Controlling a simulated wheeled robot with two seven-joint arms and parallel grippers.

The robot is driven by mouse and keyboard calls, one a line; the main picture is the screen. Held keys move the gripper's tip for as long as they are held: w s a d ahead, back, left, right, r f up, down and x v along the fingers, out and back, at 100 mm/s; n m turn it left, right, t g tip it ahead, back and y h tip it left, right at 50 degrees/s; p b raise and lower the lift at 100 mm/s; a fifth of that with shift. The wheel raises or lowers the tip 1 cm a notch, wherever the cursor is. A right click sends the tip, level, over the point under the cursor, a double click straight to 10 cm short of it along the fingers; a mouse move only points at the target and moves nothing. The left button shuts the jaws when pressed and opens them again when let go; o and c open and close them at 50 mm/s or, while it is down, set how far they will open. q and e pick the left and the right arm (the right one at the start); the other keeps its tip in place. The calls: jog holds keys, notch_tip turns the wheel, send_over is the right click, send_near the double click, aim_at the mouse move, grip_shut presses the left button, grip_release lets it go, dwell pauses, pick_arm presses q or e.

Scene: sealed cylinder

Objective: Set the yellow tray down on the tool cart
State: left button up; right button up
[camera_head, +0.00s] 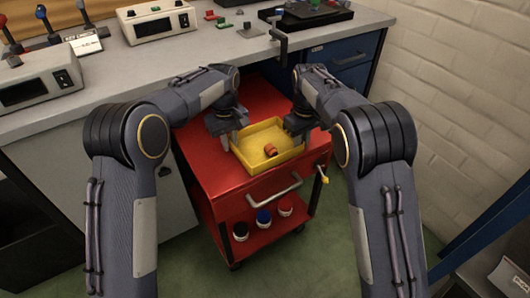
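The yellow tray (268,168) is a shallow open box over the top of the red tool cart (205,160). It looks level and at or very close to the cart top; I cannot tell whether it rests there. A small orange-brown piece (270,150) lies inside it. My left gripper (229,140) is at the tray's left side and my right gripper (298,138) is at its right side. Both point down with fingers at the tray walls. The view is too small to tell whether the fingers grip the walls.
A grey workbench (190,60) with instruments stands behind and left of the cart. A blue cabinet (350,60) is behind right, and a white brick wall (450,90) is at the right. Several small pots (263,217) stand on the cart's lower shelf.

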pick_arm(q)
jog(key=shift+o, duration=0.8)
pick_arm(e)
jog(key=shift+o, duration=0.8)
jog(key=shift+r, duration=0.2)
pick_arm(q)
notch_tip(320, 180, up, 12)
pick_arm(e)
notch_tip(320, 180, up, 12)
jog(key=shift+f, duration=0.15)
